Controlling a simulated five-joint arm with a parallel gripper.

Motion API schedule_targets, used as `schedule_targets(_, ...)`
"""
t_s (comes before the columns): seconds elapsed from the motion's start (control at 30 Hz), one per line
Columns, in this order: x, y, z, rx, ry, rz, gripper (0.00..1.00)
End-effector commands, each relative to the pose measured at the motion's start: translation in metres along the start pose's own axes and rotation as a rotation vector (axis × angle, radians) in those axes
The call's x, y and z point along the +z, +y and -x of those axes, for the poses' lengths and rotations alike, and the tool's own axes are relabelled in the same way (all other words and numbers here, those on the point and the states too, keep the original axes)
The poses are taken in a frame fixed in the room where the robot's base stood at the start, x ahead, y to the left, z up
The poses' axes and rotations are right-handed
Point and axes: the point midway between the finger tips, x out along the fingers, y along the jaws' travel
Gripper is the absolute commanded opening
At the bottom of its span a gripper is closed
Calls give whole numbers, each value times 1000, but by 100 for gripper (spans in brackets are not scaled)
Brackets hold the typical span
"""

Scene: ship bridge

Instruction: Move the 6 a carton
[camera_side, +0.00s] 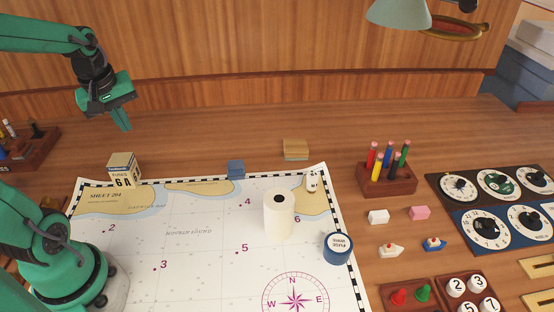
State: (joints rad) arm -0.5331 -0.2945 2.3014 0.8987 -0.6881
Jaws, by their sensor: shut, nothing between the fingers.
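The 6 A carton (124,169) is a small cream box with dark lettering and a dark band near its top. It stands upright at the top left corner of the sea chart (200,240), near the label "SHEET 204". My gripper (123,121) hangs in the air above the wooden desk, over the carton in the picture and apart from it. Its green fingers are shut with nothing between them.
A blue block (236,169) sits on the chart's top edge, with a wooden block (295,149) behind. A white roll (279,214) stands on the chart. A blue tin (338,248) sits at its right edge. A pencil rack (387,178) stands right. The desk behind the chart is mostly clear.

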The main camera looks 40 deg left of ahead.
Motion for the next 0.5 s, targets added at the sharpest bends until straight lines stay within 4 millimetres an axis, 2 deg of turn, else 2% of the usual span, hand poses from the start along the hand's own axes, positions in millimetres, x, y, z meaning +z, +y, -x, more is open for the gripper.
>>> schedule_targets(0.03, -13, -9, -8, -25, -12, 100, 0)
schedule_targets(0.2, -49, -40, -30, -93, -39, 426, 0)
schedule_targets(0.4, -83, -85, -56, -170, -63, 797, 0)
schedule_targets(0.5, -94, -105, -67, -200, -70, 945, 0)
